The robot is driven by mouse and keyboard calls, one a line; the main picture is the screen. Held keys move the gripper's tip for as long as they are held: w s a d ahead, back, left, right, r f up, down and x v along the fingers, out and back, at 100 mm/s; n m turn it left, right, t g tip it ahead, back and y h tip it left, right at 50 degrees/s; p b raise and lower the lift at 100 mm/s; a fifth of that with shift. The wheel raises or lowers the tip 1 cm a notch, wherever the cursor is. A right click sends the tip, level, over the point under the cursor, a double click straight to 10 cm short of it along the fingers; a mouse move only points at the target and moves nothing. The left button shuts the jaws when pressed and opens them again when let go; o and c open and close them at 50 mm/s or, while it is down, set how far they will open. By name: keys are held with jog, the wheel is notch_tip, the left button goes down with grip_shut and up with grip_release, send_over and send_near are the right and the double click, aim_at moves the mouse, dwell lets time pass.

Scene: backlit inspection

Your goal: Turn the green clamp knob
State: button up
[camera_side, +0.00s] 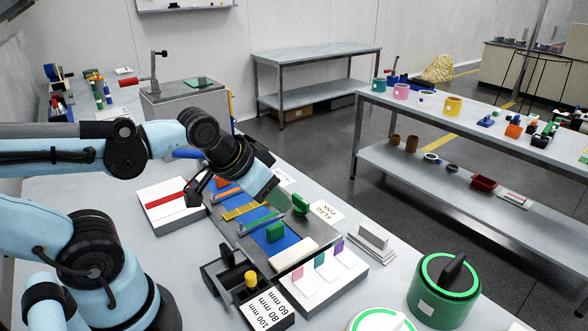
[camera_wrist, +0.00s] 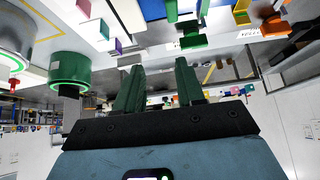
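Several green parts show in the side view, and I cannot tell for certain which is the clamp knob. A small rounded green piece (camera_side: 301,204) stands upright beside a lettered white card. Another green piece (camera_side: 275,231) stands on a blue strip. My gripper (camera_side: 272,191) is just left of the rounded piece, above the bench. In the wrist view its two green fingers (camera_wrist: 159,66) are apart with nothing held between them.
A black box with size labels (camera_side: 266,307) and a white block with coloured flags (camera_side: 322,276) stand at the bench front. A grey box with a red-handled lever (camera_side: 184,104) stands behind. A second table (camera_side: 430,110) bears cups and small parts across the aisle.

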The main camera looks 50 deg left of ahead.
jog(key=w+a+r+m+g, duration=0.2)
jog(key=w+r+m+g, duration=0.1)
jog(key=w+m, duration=0.3)
jog(key=m+g, duration=0.4)
jog(key=m, duration=0.8)
send_near(301, 198)
notch_tip(301, 198, down, 9)
jog(key=shift+r, duration=0.1)
jog(key=shift+c, duration=0.3)
grip_shut()
